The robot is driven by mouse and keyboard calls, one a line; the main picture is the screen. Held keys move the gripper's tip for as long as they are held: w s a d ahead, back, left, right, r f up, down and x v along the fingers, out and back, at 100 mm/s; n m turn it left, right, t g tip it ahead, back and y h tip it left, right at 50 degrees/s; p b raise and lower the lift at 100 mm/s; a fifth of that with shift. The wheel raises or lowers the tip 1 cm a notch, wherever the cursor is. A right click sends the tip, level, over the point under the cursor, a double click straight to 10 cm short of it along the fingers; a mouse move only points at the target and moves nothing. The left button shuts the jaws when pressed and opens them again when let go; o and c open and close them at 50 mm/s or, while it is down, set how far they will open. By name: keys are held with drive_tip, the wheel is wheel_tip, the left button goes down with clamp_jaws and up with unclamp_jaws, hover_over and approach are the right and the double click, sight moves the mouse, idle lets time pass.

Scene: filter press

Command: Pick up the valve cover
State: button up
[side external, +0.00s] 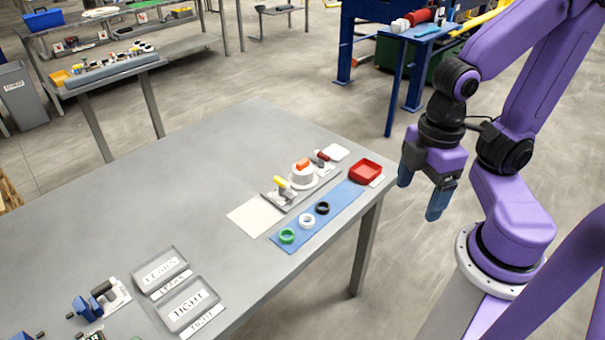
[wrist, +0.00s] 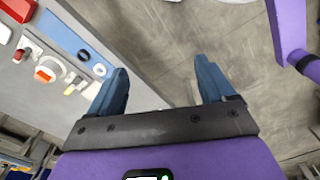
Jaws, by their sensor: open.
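Small parts sit in a group near the right edge of the grey table. A round white part with an orange bar on top (side external: 302,172) stands in a grey tray; it may be the valve cover, but I cannot tell for sure. It also shows at the left of the wrist view (wrist: 45,73). Beside it are a yellow-handled part (side external: 281,184) and a dark red-ended part (side external: 322,156). My gripper (side external: 420,194) is open and empty, off the table's right edge, pointing down. In the wrist view its blue fingers (wrist: 162,68) are spread over bare floor.
A blue mat (side external: 341,200) holds green (side external: 287,236), white (side external: 307,221) and black (side external: 322,208) rings. A red tray (side external: 366,170) is behind them. Two labelled grey trays (side external: 160,271) lie nearer the camera. The table's middle is clear.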

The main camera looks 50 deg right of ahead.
drive_tip(key=w+a+r+m+t+y, duration=0.1)
drive_tip(key=w+a+m+y, duration=0.2)
drive_tip(key=w+a, duration=0.65)
drive_tip(key=w+a+r+m+t+y, duration=0.2)
drive_tip(key=w+a+y, duration=0.35)
drive_tip(key=a, duration=0.75)
drive_tip(key=w+a+f+m+t+h, duration=0.1)
drive_tip(key=w+a+m+t+h, duration=0.25)
drive_tip(key=w, duration=0.95)
drive_tip(key=w+d+f+m+t+h, duration=0.15)
drive_tip(key=w+m+t, duration=0.45)
drive_tip(key=w, duration=0.8)
drive_tip(key=w+d+f+m+h, duration=0.3)
drive_tip(key=w+d+m+h, duration=0.2)
drive_tip(key=w+m+h, duration=0.1)
drive_tip(key=m+g+h, duration=1)
drive_tip(key=g+h, duration=0.3)
approach(301, 163)
drive_tip(key=shift+y, duration=0.25)
drive_tip(key=x, duration=0.4)
drive_tip(key=shift+d+r, duration=0.35)
drive_tip(key=shift+f+x, duration=0.2)
drive_tip(key=shift+x, duration=3.05)
drive_tip(key=shift+a, duration=0.15)
